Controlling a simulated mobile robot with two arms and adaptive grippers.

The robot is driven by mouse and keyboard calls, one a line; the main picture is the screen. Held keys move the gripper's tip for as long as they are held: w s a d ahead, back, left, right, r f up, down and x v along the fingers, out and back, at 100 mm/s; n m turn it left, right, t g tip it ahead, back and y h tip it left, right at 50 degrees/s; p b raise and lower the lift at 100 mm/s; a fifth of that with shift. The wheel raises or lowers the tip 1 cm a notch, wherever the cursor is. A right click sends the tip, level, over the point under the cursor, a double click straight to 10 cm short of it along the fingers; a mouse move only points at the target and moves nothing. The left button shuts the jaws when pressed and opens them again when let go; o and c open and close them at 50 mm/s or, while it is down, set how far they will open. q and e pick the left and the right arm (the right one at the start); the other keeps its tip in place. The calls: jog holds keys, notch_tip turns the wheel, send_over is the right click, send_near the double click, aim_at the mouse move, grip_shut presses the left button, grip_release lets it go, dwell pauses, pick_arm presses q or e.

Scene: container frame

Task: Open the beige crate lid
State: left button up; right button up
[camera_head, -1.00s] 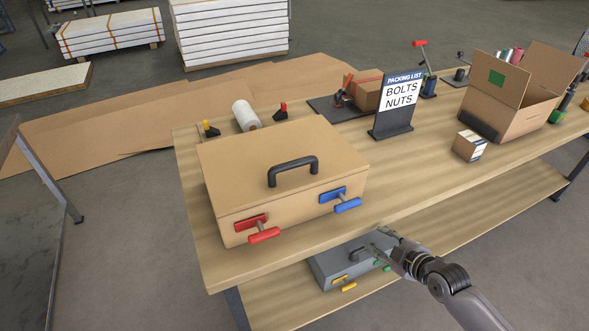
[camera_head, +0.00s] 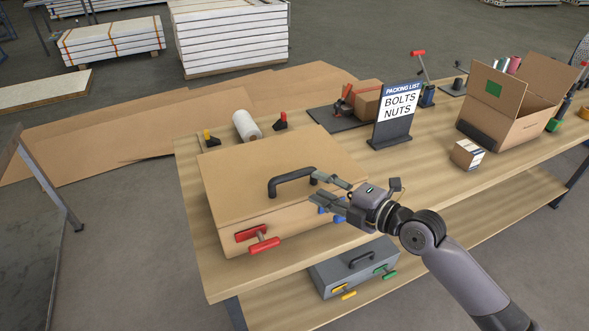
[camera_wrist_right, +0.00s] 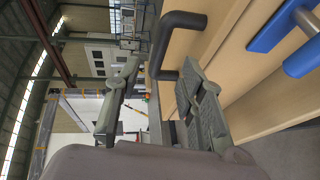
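The beige crate (camera_head: 285,232) stands on the wooden workbench with its lid (camera_head: 240,175) closed. A black handle (camera_head: 283,183) is on the lid. A red latch (camera_head: 262,243) is on the crate's front left, and a blue latch (camera_head: 338,218) on the front right is mostly hidden behind my right gripper. My right gripper (camera_head: 318,189) is open beside the right end of the handle, its fingers pointing left. In the right wrist view, the handle (camera_wrist_right: 188,19) lies near the spread fingertips (camera_wrist_right: 158,75); contact cannot be told. The blue latch (camera_wrist_right: 272,28) shows at upper right. My left gripper is out of view.
A packing list sign (camera_head: 393,115), a small box (camera_head: 467,154) and an open cardboard box (camera_head: 500,105) stand to the right. A white roll (camera_head: 246,126) lies behind the crate. A grey case (camera_head: 352,268) sits on the lower shelf.

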aim_at(298, 177)
jog(key=p+x, duration=0.2)
jog(key=x, duration=0.7)
jog(key=shift+d, duration=0.1)
jog(key=shift+c, duration=0.3)
grip_shut()
dwell(0.3)
